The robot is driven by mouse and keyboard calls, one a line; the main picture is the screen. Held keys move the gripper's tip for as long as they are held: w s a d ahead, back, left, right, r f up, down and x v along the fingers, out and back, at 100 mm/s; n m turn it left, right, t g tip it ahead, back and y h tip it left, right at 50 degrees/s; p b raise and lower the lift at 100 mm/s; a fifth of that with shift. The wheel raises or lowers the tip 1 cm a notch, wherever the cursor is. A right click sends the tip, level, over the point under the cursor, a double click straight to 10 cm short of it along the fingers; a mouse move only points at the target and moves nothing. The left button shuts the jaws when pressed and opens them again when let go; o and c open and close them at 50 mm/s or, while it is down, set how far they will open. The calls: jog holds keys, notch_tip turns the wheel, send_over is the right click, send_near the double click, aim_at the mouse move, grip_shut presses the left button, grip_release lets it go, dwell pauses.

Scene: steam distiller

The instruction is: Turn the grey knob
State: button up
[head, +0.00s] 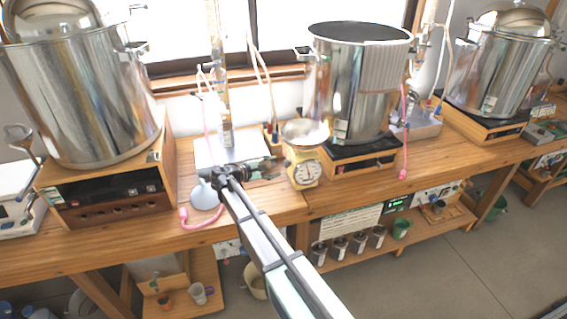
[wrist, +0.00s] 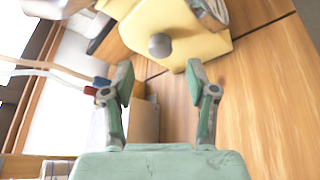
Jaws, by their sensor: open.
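The grey knob (wrist: 160,45) is a small round stub on the side of the yellow scale (wrist: 185,40) in the wrist view. In the head view the yellow scale (head: 303,172) stands on the wooden bench with a metal pan on top and a round dial; I cannot make out the knob there. My gripper (wrist: 160,78) is open and empty, its two fingers pointing at the scale. The knob appears between and just beyond the fingertips, with no visible contact. In the head view my gripper (head: 270,166) is just left of the scale.
A large steel pot (head: 80,90) stands on a wooden box at left. Another pot (head: 355,85) stands behind and right of the scale. A pink hose (head: 190,219) lies near the bench's front edge. Bare bench (head: 270,205) shows in front of the scale.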

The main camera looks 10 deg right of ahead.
aim_at(287, 164)
jog(key=p+x, duration=0.1)
jog(key=x, duration=0.4)
jog(key=shift+w+d+f, duration=0.1)
jog(key=shift+d, duration=0.25)
grip_shut()
